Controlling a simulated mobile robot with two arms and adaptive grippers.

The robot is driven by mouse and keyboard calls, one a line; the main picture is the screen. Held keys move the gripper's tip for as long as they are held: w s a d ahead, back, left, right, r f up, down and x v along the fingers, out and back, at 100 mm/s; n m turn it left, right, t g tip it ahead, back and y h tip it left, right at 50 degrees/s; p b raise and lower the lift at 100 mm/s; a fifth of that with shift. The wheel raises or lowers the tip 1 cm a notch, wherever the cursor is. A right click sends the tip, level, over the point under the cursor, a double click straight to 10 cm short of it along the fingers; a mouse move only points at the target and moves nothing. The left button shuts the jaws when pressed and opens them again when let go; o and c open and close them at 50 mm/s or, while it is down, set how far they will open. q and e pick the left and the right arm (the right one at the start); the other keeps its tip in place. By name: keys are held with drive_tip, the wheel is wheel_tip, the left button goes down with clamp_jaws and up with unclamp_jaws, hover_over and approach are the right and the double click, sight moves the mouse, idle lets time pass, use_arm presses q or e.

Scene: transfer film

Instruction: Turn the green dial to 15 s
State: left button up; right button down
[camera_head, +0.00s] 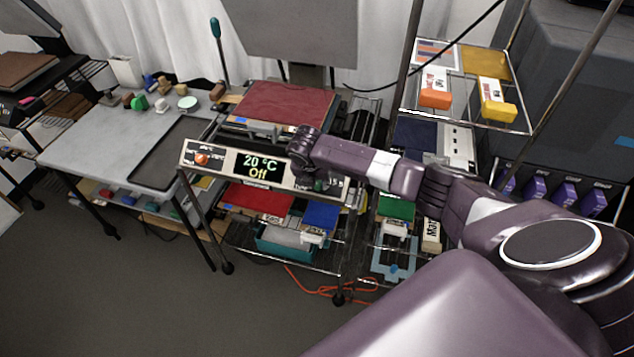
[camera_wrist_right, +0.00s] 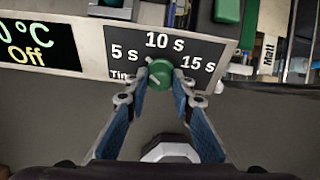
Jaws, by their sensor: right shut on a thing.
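The green dial (camera_wrist_right: 160,73) is on the dark timer panel (camera_wrist_right: 122,37) in the right wrist view. White labels read 5 s at its left, 10 s above it and 15 s at its right. A pale mark shows on the dial's face, but I cannot tell surely which label it points to. My right gripper (camera_wrist_right: 161,77) is shut on the dial, with one blue-padded finger on each side. In the head view, my right wrist covers most of the timer panel, and only part of the 15 s label shows. My left gripper is not in view.
The display (camera_head: 259,167) on the same front panel reads 20 °C and Off. An orange knob (camera_head: 201,159) is at the panel's left end. A red sheet (camera_head: 283,103) lies behind the panel. A grey table (camera_head: 92,143) with small blocks stands at the left.

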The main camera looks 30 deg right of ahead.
drive_tip(key=shift+m, duration=0.3)
drive_tip(key=shift+r+m+p, duration=0.1)
drive_tip(key=shift+m+p, duration=0.3)
drive_tip(key=shift+p, duration=0.1)
drive_tip(key=shift+m+t, duration=0.4)
drive_tip(key=shift+m, duration=0.4)
drive_tip(key=m, duration=0.4)
drive_tip(key=shift+s+t+y+p, duration=0.1)
drive_tip(key=shift+t+y+p, duration=0.25)
drive_tip(key=shift+t+y, duration=0.05)
drive_tip(key=m, duration=0.3)
drive_tip(key=m+t, duration=0.1)
drive_tip(key=m, duration=0.2)
drive_tip(key=shift+f+t, duration=0.2)
drive_tip(key=shift+t, duration=0.1)
drive_tip(key=m+t+h, duration=0.1)
drive_tip(key=m, duration=0.5)
drive_tip(key=shift+s, duration=0.1)
drive_tip(key=c, duration=1.7)
unclamp_jaws()
